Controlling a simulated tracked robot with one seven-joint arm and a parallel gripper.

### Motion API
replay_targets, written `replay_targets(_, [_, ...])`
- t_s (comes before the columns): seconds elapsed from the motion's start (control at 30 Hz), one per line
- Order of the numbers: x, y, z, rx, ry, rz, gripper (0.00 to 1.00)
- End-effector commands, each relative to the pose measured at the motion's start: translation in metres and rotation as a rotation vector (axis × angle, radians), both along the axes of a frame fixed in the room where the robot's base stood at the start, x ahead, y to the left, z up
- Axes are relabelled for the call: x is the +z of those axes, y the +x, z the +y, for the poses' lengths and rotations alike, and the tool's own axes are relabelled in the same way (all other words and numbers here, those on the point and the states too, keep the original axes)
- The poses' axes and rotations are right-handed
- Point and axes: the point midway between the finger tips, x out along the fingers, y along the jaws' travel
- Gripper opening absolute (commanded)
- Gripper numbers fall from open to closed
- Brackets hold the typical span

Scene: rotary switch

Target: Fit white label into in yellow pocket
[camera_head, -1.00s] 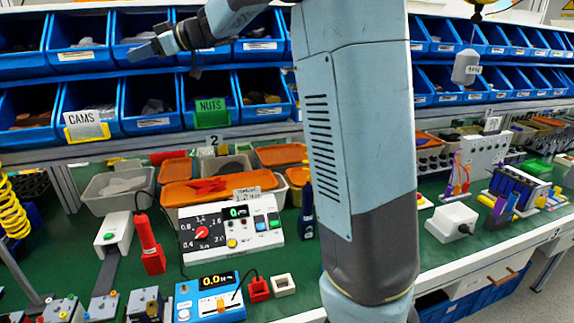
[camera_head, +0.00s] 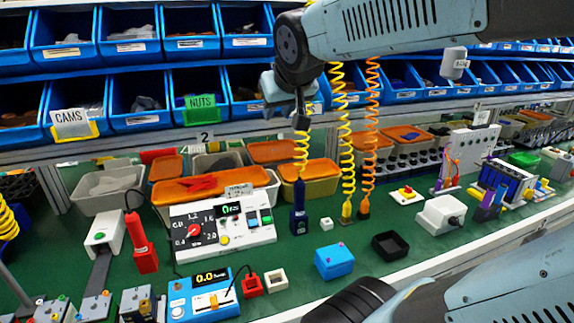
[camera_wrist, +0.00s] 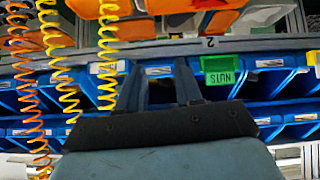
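A white label reading CAMS (camera_head: 71,122) sits at a yellow pocket (camera_head: 93,130) on the front of a blue bin at the left in the head view. The label leans slightly, and most of the pocket is behind it. I cannot tell whether it is fully seated. My gripper (camera_head: 301,122) is well to the right of the label, in front of the lower bin row and above a yellow coil. In the wrist view its two fingers (camera_wrist: 160,68) are apart with nothing between them.
A green NUTS label (camera_head: 201,103) hangs on a bin between the pocket and my gripper. Coiled yellow and orange cords (camera_head: 343,140) hang close to my gripper on the right. Below are orange-topped trays (camera_head: 210,186) and a control box (camera_head: 222,226) on the green bench.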

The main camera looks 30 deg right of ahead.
Motion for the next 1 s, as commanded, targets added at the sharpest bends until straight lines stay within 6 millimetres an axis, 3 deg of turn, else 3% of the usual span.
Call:
replay_targets(0.03, [-0.017, -0.027, 0.004, -0.002, 0.013, 0.067, 0.35])
replay_targets(0.1, [-0.038, -0.057, 0.013, 0.011, 0.033, 0.157, 0.35])
replay_targets(0.2, [-0.060, -0.090, 0.025, 0.034, 0.058, 0.252, 0.35])
replay_targets(0.3, [-0.071, -0.107, 0.036, 0.052, 0.074, 0.305, 0.35])
replay_targets(1.0, [-0.075, -0.113, 0.039, 0.059, 0.081, 0.326, 0.35])
